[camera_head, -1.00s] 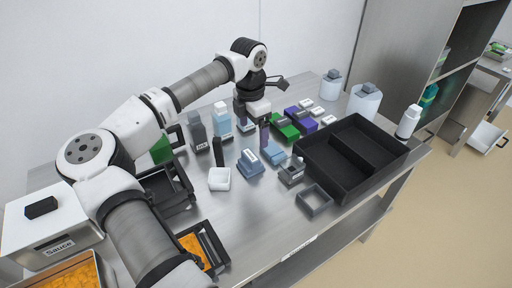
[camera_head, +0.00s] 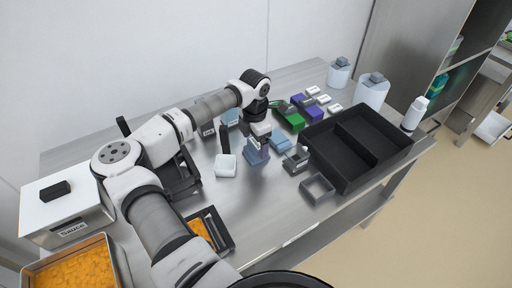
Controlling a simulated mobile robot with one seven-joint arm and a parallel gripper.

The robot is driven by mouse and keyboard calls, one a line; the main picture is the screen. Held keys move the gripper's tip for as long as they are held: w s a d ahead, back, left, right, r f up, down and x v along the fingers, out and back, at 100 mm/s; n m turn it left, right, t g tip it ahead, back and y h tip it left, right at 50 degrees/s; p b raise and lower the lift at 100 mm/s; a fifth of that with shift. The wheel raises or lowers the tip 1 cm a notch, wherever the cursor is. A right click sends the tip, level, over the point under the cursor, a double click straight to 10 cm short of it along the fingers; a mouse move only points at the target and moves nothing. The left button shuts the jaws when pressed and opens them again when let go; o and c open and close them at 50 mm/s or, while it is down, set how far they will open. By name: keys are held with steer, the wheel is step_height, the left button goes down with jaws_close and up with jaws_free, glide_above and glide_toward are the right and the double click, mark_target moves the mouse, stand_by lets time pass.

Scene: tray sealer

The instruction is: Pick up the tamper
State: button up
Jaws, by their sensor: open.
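My gripper (camera_head: 262,143) is low over the table, its jaws open, at a small blue-grey stepped block (camera_head: 255,158) with a pale label. The block looks like the tamper, but the label is too small to read. The gripper hides the block's upper part, and I cannot tell whether the fingers touch it or stand around it. The block's lower part rests on the table.
A white square dish (camera_head: 225,167) with a dark upright handle behind it stands left. Another blue block (camera_head: 281,140) and a grey labelled block (camera_head: 296,160) are close on the right.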

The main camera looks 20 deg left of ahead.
mark_target(254, 144)
steer(key=shift+f, duration=1.2)
steer(key=c, duration=1.3)
steer(key=shift+o, duration=0.2)
steer(key=shift+r, duration=0.15)
step_height(254, 144, up, 20)
steer(key=b, duration=0.4)
